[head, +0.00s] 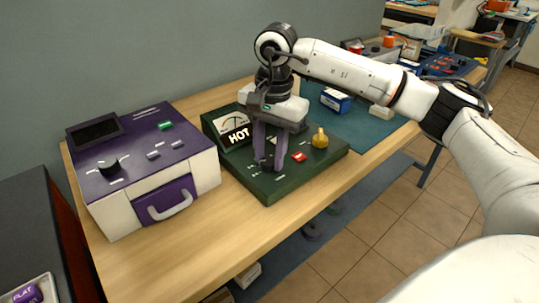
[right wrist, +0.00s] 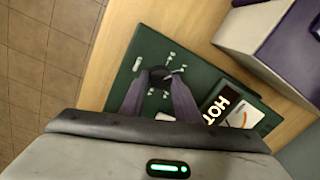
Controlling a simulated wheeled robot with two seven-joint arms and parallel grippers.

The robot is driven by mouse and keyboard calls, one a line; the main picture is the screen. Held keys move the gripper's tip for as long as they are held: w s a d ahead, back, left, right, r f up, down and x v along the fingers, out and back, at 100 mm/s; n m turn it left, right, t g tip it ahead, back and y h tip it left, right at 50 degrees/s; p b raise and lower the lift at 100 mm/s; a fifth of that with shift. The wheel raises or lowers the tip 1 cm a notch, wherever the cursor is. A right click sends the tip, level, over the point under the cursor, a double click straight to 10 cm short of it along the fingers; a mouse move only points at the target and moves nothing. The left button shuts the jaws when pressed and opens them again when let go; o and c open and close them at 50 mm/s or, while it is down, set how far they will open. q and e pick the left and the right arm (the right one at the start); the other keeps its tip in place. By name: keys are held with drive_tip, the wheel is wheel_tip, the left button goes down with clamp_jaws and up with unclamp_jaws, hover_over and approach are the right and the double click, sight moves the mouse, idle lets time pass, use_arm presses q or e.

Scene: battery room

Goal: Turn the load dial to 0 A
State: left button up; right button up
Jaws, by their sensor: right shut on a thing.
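The load dial is a small black knob (right wrist: 158,73) on the sloping dark green load tester (head: 317,166). White tick marks surround it in the right wrist view. My right gripper (head: 269,162) points down from above, its two purple-grey fingers shut on the dial from both sides. The fingers hide most of the dial in the head view, and I cannot read which mark it points to. A gauge with a HOT label (head: 238,135) stands at the tester's back left. A red switch (head: 299,157) and a yellow knob (head: 320,138) sit to the right. My left gripper is not in view.
A white and purple box-shaped unit (head: 205,173) with a handled drawer and a black knob stands left of the tester. A blue box (head: 336,100) and a pale block (head: 381,112) lie on the teal mat (head: 362,128) behind. The wooden front edge is clear.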

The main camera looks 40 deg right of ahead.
sight(272, 160)
drive_tip(key=n, duration=0.3)
drive_tip(key=shift+w+r+n, duration=0.1)
drive_tip(key=shift+n, duration=1.9)
drive_tip(key=o, duration=1.1)
drive_tip(key=shift+c, duration=0.2)
wheel_tip(272, 160, up, 10)
drive_tip(key=shift+d+r, duration=0.15)
drive_tip(key=shift+d, duration=0.05)
drive_tip(key=shift+s, duration=0.2)
